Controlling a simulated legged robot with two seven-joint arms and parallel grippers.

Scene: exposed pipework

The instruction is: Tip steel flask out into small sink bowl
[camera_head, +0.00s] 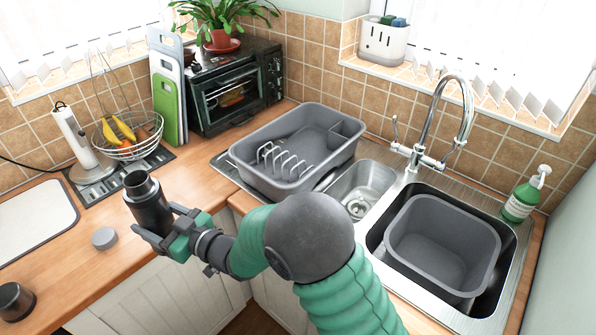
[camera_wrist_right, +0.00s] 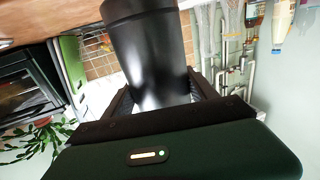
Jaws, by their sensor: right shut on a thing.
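The steel flask (camera_head: 148,205) is a dark cylinder with an open top, held upright over the left part of the wooden counter. My right gripper (camera_head: 158,226) is shut around its lower body. In the right wrist view the flask (camera_wrist_right: 150,55) stands between the fingers (camera_wrist_right: 160,95). The small sink bowl (camera_head: 362,187) is the shallow steel basin between the grey dish rack and the large sink, to the right of the flask and apart from it. The flask's contents cannot be seen. My left gripper is not in view.
A grey dish rack (camera_head: 297,150) stands left of the small bowl. A chrome tap (camera_head: 437,130) rises behind the sinks. A grey tub (camera_head: 442,245) sits in the large sink. A grey lid (camera_head: 104,238) and a dark cup (camera_head: 15,300) are on the counter.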

